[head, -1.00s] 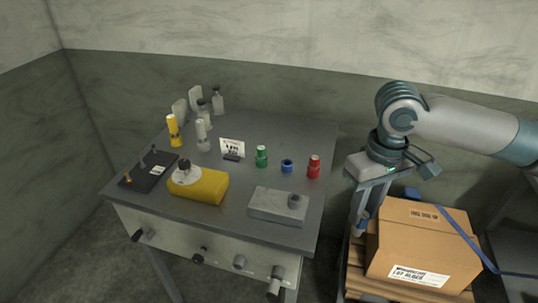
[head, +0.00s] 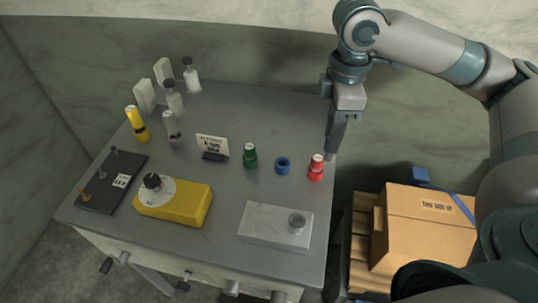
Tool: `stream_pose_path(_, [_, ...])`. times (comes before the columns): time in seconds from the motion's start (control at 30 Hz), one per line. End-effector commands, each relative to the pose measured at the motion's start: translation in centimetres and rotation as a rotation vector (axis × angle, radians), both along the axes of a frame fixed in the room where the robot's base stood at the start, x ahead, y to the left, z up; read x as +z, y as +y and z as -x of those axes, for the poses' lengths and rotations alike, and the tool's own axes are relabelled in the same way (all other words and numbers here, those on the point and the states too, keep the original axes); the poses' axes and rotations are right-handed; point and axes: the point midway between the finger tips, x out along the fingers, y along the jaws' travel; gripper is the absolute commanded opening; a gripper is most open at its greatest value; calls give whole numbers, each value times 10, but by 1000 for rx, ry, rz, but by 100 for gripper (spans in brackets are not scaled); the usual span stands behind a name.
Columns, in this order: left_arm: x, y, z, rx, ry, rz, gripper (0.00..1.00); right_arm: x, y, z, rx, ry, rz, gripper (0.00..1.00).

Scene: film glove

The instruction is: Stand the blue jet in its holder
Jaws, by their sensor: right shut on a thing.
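My right gripper (head: 331,152) hangs down over the table's right edge, just behind and right of the red jet (head: 317,165). It is shut on the blue jet, which its fingers hide almost fully now; a bit of blue showed at its fingertips earlier. The blue holder (head: 283,166) is a short open ring on the table, standing empty to the left of the red jet. The gripper is to the right of this holder and apart from it. My left gripper is not in view.
A green jet (head: 250,156) stands left of the blue holder, with a small sign (head: 212,146) beyond. In front are a grey block (head: 262,224) and a yellow box with a dial (head: 195,205). Bottles stand at the back left. A carton (head: 420,230) sits right of the table.

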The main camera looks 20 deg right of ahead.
Motion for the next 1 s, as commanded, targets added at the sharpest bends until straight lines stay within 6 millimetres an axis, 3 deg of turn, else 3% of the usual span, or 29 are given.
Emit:
stream_pose_path(0.57, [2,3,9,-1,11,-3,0,-4,3,-6,10,0,1,1])
stream_pose_path(1.0, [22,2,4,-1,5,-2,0,-46,47,-65,10,3,0,1])
